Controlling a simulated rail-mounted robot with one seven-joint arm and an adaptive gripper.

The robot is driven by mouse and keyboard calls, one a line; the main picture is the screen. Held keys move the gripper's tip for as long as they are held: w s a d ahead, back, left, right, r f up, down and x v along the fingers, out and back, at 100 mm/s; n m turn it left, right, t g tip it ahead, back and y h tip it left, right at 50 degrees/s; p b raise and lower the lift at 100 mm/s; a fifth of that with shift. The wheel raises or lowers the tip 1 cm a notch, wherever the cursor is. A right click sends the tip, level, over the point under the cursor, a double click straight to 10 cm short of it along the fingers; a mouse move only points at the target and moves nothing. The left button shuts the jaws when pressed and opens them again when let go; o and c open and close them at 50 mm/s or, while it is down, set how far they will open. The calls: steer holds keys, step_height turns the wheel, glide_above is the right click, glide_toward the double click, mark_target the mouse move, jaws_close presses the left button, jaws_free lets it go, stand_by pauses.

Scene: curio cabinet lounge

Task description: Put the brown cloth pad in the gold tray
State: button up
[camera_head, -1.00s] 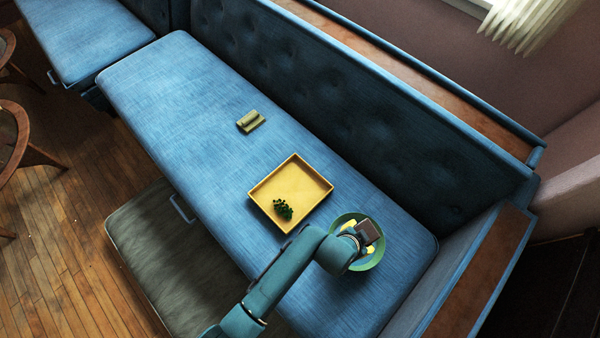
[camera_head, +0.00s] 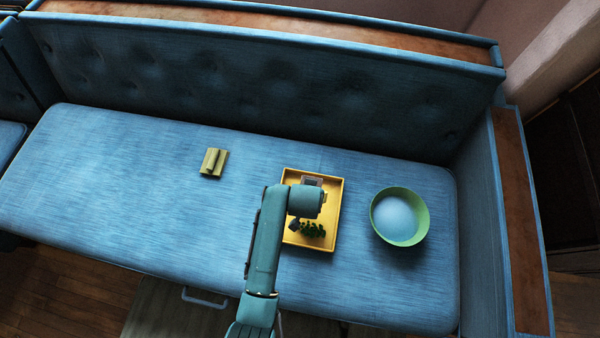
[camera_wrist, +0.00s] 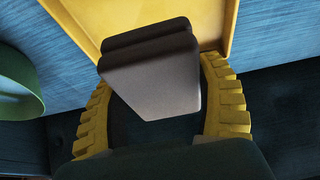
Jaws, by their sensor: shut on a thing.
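The brown cloth pad (camera_wrist: 150,75) is a dark, folded-looking block in the wrist view. My gripper (camera_wrist: 160,72) is shut on it, with a yellow ribbed finger on each side. The gold tray (camera_wrist: 85,15) shows behind the pad in the wrist view. In the head view the tray (camera_head: 337,215) lies on the blue bench seat, and my gripper (camera_head: 308,195) is over it. My arm hides part of the tray, and I cannot clearly make out the pad in this view. How high the pad is above the tray floor is unclear.
A dark green bunch (camera_head: 312,230) lies in the tray's near part. A green bowl (camera_head: 415,235) stands to the right of the tray. A small olive object (camera_head: 213,162) lies to the left. The bench seat's left side is clear. The padded backrest (camera_head: 250,80) rises behind.

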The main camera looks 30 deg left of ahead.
step_height(320, 180, down, 10)
steer(key=b, duration=0.6)
steer(key=shift+d, duration=0.1)
steer(key=shift+s, duration=0.15)
